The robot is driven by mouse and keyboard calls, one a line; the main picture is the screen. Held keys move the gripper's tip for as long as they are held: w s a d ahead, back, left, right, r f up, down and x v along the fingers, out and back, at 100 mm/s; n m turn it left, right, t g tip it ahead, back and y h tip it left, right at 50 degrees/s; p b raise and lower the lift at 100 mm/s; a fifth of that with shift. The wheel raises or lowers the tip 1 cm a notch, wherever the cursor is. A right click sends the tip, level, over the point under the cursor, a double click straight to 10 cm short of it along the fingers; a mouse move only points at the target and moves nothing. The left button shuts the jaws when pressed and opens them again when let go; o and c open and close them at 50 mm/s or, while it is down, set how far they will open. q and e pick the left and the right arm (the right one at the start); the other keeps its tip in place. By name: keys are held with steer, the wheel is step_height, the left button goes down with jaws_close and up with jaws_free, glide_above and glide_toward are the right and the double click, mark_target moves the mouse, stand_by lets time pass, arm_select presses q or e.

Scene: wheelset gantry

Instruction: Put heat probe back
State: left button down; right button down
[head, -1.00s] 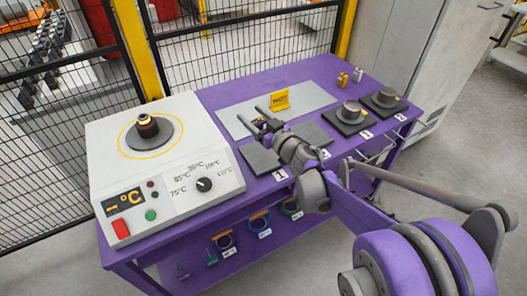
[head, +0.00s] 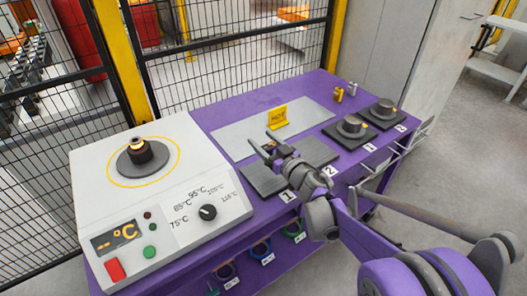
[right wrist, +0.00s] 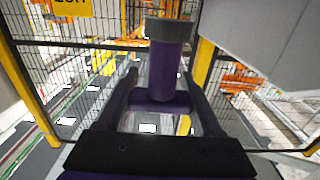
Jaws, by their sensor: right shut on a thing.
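My right gripper (head: 262,141) is above the purple table, over the front of the grey plate and left of the yellow HOT sign (head: 278,117). In the right wrist view its two dark fingers (right wrist: 159,76) stand on either side of a purple piece with a cylinder and a grey collar (right wrist: 170,62). I take this for the heat probe, gripped, but its outline is partly hidden. In the head view the held thing is too small and dark to make out. My left gripper is not in view. The white heater (head: 88,180) carries a dark ring stack (head: 140,153) on its round plate.
Dark pads (head: 262,181) marked 1 and 2 lie below the gripper. Two dark pads at the right hold round metal parts (head: 352,126). Small yellow and silver pieces (head: 339,94) stand behind. Coloured rings (head: 261,249) hang under the front edge. A mesh fence closes the back.

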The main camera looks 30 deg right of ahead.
steer(key=shift+f+b, duration=0.35)
steer(key=shift+f, duration=1.2)
steer(key=shift+s+a+f+b, duration=0.15)
steer(key=shift+f+b, duration=0.3)
steer(key=shift+f, duration=0.1)
steer(key=shift+c, duration=0.2)
jaws_free()
steer(key=shift+a+f, duration=0.1)
steer(key=shift+r, duration=0.3)
steer(key=shift+r+p, duration=0.4)
steer(key=shift+p, duration=0.15)
steer(key=s, duration=0.4)
steer(key=s+d, duration=0.1)
steer(key=s, duration=0.6)
steer(key=shift+s+d+p, duration=0.2)
steer(key=shift+s+p, duration=0.15)
steer(key=shift+p, duration=0.05)
